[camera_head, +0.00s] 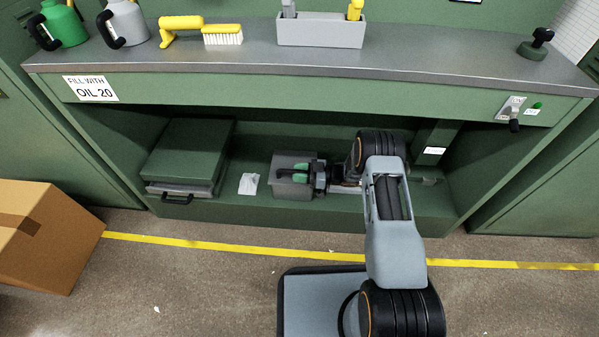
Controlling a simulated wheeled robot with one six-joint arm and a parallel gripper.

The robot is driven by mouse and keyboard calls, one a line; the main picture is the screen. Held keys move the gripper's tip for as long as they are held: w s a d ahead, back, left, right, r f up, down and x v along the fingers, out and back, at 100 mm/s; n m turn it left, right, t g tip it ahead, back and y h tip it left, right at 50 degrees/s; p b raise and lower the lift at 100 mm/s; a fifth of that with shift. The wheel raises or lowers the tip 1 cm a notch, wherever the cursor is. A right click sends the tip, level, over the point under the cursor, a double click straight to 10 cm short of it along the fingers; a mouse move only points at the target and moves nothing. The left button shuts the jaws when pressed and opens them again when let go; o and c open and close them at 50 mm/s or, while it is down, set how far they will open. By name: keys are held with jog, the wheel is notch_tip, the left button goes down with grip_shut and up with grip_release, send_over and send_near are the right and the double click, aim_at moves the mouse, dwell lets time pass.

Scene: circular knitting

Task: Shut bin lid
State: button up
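A small grey bin (283,189) stands on the lower shelf under the workbench, near its middle. Something green (300,172) shows at its top, with a dark bar-like part beside it. I cannot tell how far its lid is open. My gripper (314,178) reaches in from the right and is at the bin's right side, overlapping it in the picture. The fingers are dark and small against the bin, so I cannot tell whether they are open or shut, or touching it.
A green-topped case (187,148) with a black front handle sits at the shelf's left. A white paper or rag (249,184) lies between case and bin. The bench top (400,50) overhangs the shelf. A cardboard box (45,235) stands at left. Floor in front is mostly clear.

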jog(key=shift+o, duration=0.2)
jog(key=shift+d+r, duration=0.1)
jog(key=shift+d, duration=0.3)
jog(key=s+d+p, duration=0.1)
jog(key=d+p, duration=0.2)
jog(key=d, duration=0.9)
jog(key=shift+s+d, duration=0.3)
jog(key=shift+d, duration=0.1)
